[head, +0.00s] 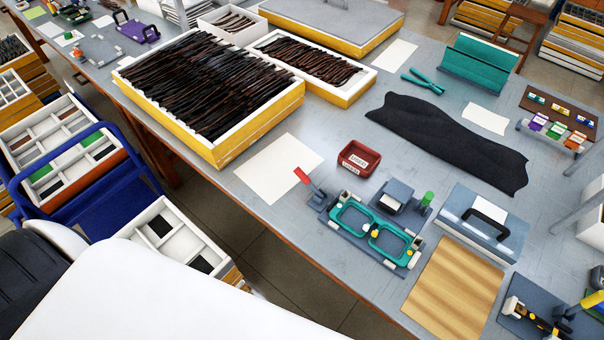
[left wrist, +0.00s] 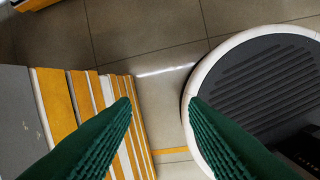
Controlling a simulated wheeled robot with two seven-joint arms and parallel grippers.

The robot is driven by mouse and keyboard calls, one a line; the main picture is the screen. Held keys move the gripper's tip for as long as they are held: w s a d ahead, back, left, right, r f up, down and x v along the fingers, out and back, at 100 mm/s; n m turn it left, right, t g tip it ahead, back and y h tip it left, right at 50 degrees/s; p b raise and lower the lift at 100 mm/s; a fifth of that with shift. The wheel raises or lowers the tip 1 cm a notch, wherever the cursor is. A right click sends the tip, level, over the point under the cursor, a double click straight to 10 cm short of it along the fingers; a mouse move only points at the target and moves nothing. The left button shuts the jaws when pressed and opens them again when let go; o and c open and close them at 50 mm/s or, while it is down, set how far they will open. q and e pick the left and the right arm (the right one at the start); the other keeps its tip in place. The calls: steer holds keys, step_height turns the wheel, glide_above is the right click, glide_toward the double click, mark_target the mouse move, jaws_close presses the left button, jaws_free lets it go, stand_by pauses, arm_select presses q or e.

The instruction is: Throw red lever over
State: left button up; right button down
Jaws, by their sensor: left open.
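The red lever (head: 302,176) stands tilted up to the left at the left end of a grey fixture on the table. The fixture (head: 352,240) holds a teal eyeglass frame (head: 390,243) with two round-cornered rims. A green-topped knob (head: 427,199) sits at its right side. My left gripper (left wrist: 160,100) shows only in the left wrist view. Its two green ribbed fingers are wide apart with nothing between them, over the floor and away from the table's fixture. My right gripper is in neither view.
A small red bin (head: 358,160) stands just behind the lever. White paper (head: 278,168) lies to its left. A wooden board (head: 455,287) and a grey case with a black handle (head: 484,222) are at the right. Stacked yellow-edged trays (left wrist: 60,105) and a round dark-topped base (left wrist: 265,85) flank the left gripper.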

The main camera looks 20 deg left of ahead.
mark_target(300, 177)
arm_select(q)
steer(key=w+r+m+t+y+b, duration=0.1)
steer(key=w+r+m+t, duration=0.1)
steer(key=w+r, duration=0.5)
steer(key=w+r+m+t+y+b, duration=0.1)
steer(key=w+r+m+t+y, duration=0.1)
steer(key=w+r, duration=0.5)
steer(key=w+r+m+t+y+b, duration=0.2)
steer(key=w+r+m, duration=0.3)
steer(key=r, duration=1)
steer(key=shift+w+d+r+m+t, duration=0.2)
steer(key=shift+w+t, duration=0.2)
steer(key=shift+w, duration=0.15)
steer(key=shift+w+d+r+m+t, duration=0.1)
steer(key=shift+w+d+r+t, duration=0.1)
steer(key=shift+w+t, duration=0.3)
steer(key=w+r+m+t, duration=0.1)
steer(key=m, duration=0.1)
steer(key=w+d+r+m+t, duration=0.1)
steer(key=w+m, duration=0.1)
steer(key=w+d+r+m+t, duration=0.1)
steer(key=m, duration=0.1)
steer(key=shift+w+d+t, duration=0.15)
steer(key=shift+w+t, duration=0.05)
steer(key=shift+t, duration=0.1)
steer(key=shift+w+m, duration=0.25)
steer(key=shift+m, duration=0.15)
steer(key=x, duration=1.1)
steer(key=shift+w+a, duration=0.2)
steer(key=shift+c, duration=0.4)
